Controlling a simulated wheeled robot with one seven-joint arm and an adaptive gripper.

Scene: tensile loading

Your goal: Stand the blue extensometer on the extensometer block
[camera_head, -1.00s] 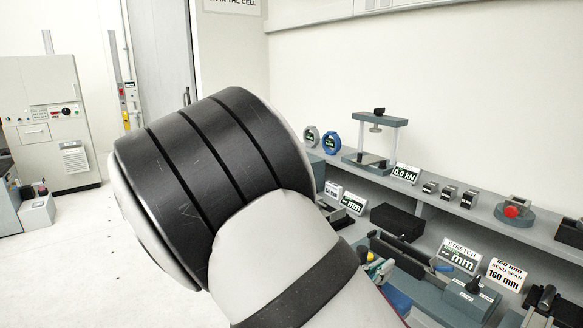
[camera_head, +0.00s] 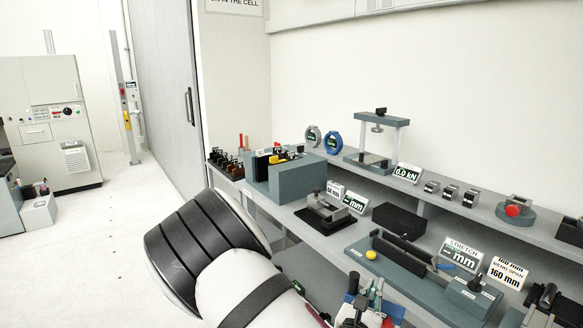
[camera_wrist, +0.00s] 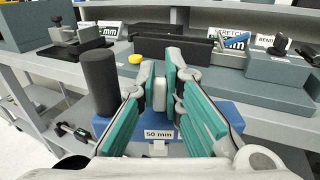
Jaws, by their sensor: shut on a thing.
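My gripper (camera_wrist: 160,92) is shut on a pale grip piece of the blue extensometer (camera_wrist: 224,111). In the wrist view its blue body spans beneath the teal fingers, with a "50 mm" label and a black cylinder (camera_wrist: 98,82) at its left. The fingers hide part of it. In the head view my gripper (camera_head: 366,308) is low at the bottom edge, in front of the bench, partly hidden by my arm. A long grey-blue fixture (camera_head: 435,297) with black rails and a yellow knob (camera_head: 371,255) lies beyond. I cannot tell which part is the extensometer block.
A "STRETCH" display (camera_head: 461,254) and a "160 mm" sign (camera_head: 507,273) stand behind the fixture. A small vise (camera_head: 325,210), a black block (camera_head: 400,221) and a large grey-blue block (camera_head: 300,180) stand on the bench. A raised shelf (camera_head: 455,206) runs behind.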

